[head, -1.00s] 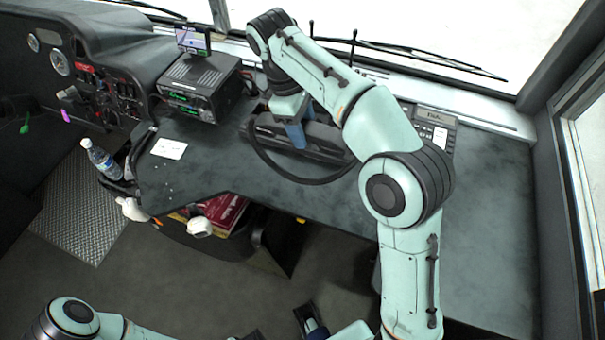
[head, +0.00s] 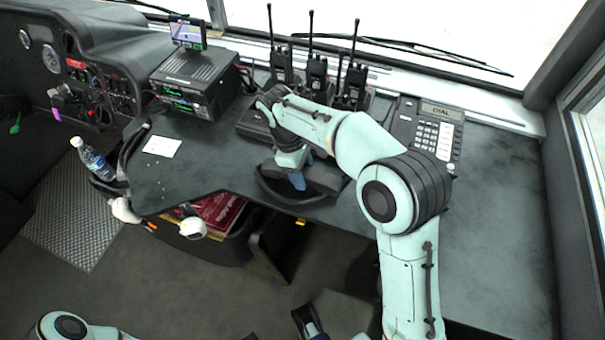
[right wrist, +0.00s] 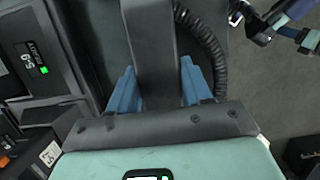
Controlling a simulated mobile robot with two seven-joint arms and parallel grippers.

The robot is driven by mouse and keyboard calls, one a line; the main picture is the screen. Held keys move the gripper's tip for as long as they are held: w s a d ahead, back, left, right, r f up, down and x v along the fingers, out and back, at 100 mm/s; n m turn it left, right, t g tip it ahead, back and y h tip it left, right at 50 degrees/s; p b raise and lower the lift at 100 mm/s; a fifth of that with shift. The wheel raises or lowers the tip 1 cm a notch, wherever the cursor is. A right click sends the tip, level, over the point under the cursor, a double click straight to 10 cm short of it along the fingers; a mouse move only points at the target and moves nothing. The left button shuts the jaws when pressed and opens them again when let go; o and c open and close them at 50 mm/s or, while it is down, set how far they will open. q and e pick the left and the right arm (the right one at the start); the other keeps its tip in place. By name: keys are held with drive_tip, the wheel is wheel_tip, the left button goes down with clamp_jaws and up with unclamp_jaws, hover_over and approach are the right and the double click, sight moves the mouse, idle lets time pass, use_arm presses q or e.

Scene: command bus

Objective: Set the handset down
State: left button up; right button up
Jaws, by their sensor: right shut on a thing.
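My right gripper (head: 297,178) is shut on the dark handset (head: 325,178), over the front part of the desk. In the right wrist view, the handset (right wrist: 150,45) runs between the two blue fingers, with its coiled cord (right wrist: 203,45) beside it on the right. In the head view the forearm hides part of the handset, and I cannot tell whether it touches the desk. The desk phone (head: 428,130) with the DIAL label and keypad stands at the back right. Part of my left gripper (head: 308,322) shows at the bottom edge; its opening is unclear.
Several handheld radios (head: 317,75) with tall antennas stand along the window. A radio unit (head: 195,85) with a small screen (head: 187,32) is to the left. A white card (head: 161,146) lies on the desk (head: 490,215), which is clear at right. A bottle (head: 92,158) stands left.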

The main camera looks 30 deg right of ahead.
drive_tip(key=shift+f, duration=0.4)
drive_tip(key=shift+f, duration=0.15)
drive_tip(key=o, duration=1.2)
drive_tip(key=shift+c, duration=0.2)
use_arm(q)
drive_tip(key=shift+f, duration=0.1)
drive_tip(key=r+p, duration=0.1)
drive_tip(key=p, duration=0.1)
drive_tip(key=s+r+p, duration=0.1)
drive_tip(key=r, duration=0.1)
drive_tip(key=shift+s+p, duration=0.15)
drive_tip(key=shift+p, duration=0.2)
use_arm(e)
drive_tip(key=v, duration=1.2)
drive_tip(key=shift+r, duration=0.2)
drive_tip(key=shift+f, duration=0.1)
